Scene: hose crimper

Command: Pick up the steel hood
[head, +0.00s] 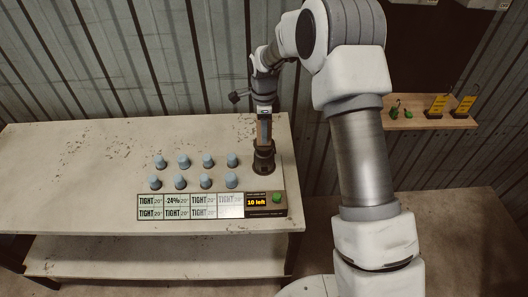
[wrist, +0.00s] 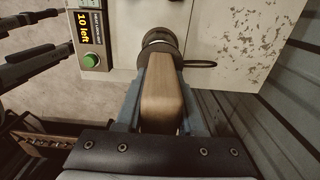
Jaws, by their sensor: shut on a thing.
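The thing in my gripper has a brown, wood-coloured grip (wrist: 160,92) and a dark, round metal end (wrist: 160,40); I take it to be the steel hood. In the head view the dark hood (head: 264,160) is upright at the right end of the workbench, right of the blue caps. My gripper (head: 264,122) points down from above it. In the wrist view its two blue-grey fingers are shut on the sides of the brown grip. Whether the hood's lower rim touches the bench I cannot tell.
Several light-blue caps (head: 182,161) stand in two rows on the pale workbench (head: 70,160). In front is a display panel (head: 190,207) with a "10 left" readout and a green button (head: 277,197). A wooden shelf (head: 420,120) with yellow tags is at right. The bench's left side is clear.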

